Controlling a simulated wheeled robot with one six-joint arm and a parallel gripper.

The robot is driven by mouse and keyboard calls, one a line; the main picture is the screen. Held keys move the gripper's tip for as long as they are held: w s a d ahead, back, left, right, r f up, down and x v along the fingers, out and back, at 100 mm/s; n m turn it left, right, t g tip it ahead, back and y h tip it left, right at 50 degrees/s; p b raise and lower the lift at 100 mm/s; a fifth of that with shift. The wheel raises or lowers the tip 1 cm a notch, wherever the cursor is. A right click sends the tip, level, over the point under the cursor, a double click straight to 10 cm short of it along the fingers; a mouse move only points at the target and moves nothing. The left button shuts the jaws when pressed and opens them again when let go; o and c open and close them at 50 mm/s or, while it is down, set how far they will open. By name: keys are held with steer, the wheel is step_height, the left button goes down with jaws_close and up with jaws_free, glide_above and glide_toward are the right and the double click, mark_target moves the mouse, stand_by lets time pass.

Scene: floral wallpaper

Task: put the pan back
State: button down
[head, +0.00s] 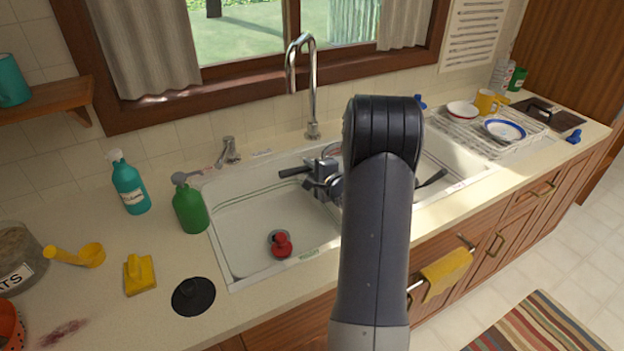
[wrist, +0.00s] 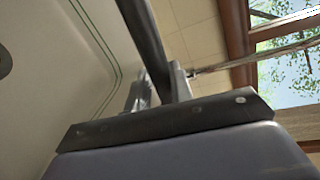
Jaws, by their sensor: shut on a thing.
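My gripper (head: 324,180) is over the sink, near the divider between the basins, partly hidden by my arm. It is shut on a dark bar-like handle (head: 293,171), which sticks out to its left. In the wrist view the dark handle (wrist: 143,38) runs between the fingers (wrist: 160,90) and up out of the picture. I take this as the pan's handle. The pan's body cannot be made out; my arm hides much of that area.
The left basin (head: 240,228) holds a red plunger-like stopper (head: 281,246). A dark utensil (head: 432,178) shows at the right basin. The faucet (head: 312,100) rises behind. A dish rack (head: 475,130) with dishes stands right; a green bottle (head: 190,208) and dark disc (head: 193,296) stand left.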

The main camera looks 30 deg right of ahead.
step_height(320, 180, down, 4)
steer(key=shift+r, duration=0.1)
steer(key=shift+f, duration=0.2)
stand_by(0.3)
steer(key=c, duration=1.3)
jaws_free()
steer(key=shift+o, duration=0.2)
steer(key=shift+r, duration=0.15)
steer(key=b+v, duration=0.2)
steer(key=v, duration=1)
